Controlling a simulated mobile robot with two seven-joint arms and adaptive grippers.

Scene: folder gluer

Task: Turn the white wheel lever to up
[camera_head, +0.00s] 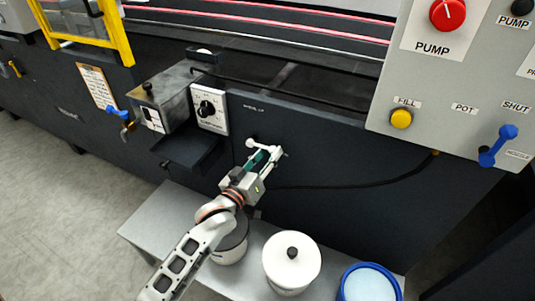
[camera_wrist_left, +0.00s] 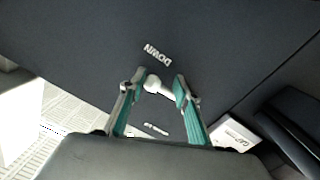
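The white wheel lever (camera_head: 251,143) is on the dark machine panel. Its white knob (camera_wrist_left: 153,84) sits between my left fingertips in the left wrist view, closer to the left-hand finger. My left gripper (camera_head: 265,157) is at the lever, with its green-padded fingers around it. In the left wrist view the gripper (camera_wrist_left: 160,88) is open, with a gap beside the knob. A "DOWN" label (camera_wrist_left: 157,55) is on the panel just beyond the fingertips. The lever's pivot is partly hidden by the fingers. My right gripper is not in view.
A control box with a black dial (camera_head: 208,108) is up and left of the lever. A grey panel (camera_head: 440,85) with a blue lever (camera_head: 497,145) is at right. A white lidded pot (camera_head: 291,262) and a blue-rimmed bucket (camera_head: 368,284) stand below. A black cable (camera_head: 350,185) runs right.

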